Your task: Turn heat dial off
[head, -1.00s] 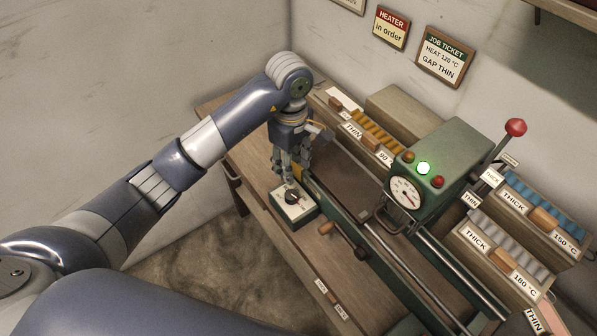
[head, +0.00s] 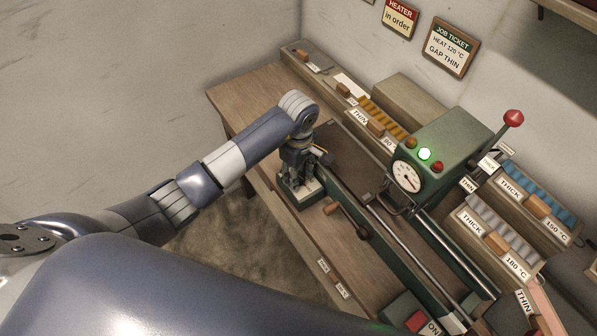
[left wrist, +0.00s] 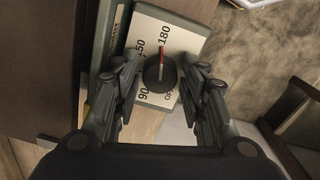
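The heat dial is a black round knob (left wrist: 160,73) with a red and white pointer line on a pale plate (left wrist: 178,38). The red end points toward the 180 mark in the left wrist view. The OFF lettering is partly visible at lower right of the knob. My left gripper (head: 299,188) is down over the dial box (head: 312,202) in the head view and hides the knob. In the left wrist view its fingers stand apart on either side of the knob, with gaps visible. My right gripper is not in view.
A red button (head: 416,321) marked ON is at the bottom. Labelled trays stand at the right.

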